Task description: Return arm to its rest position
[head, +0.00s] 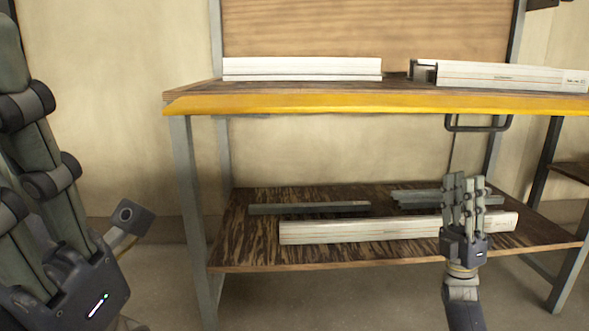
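My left gripper (38,170) is large and close at the left edge, with its fingers pointing up. Its fingertips are cut off by the picture edge, so I cannot tell how far apart they are. My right gripper (465,183) is at the lower right with its fingers pointing up, in front of the bench's lower shelf. I see nothing held in it, but the gap between its fingers is unclear from this angle. It overlaps a long pale profile (370,229) in the picture; I see no sign of contact.
The bench top has a yellow front edge (350,104). A white profile (300,69) lies on it at left, and another (510,76) beside a dark clamp (424,70) at right. The lower shelf (240,230) holds grey bars (310,208). A dark handle (478,127) hangs under the top.

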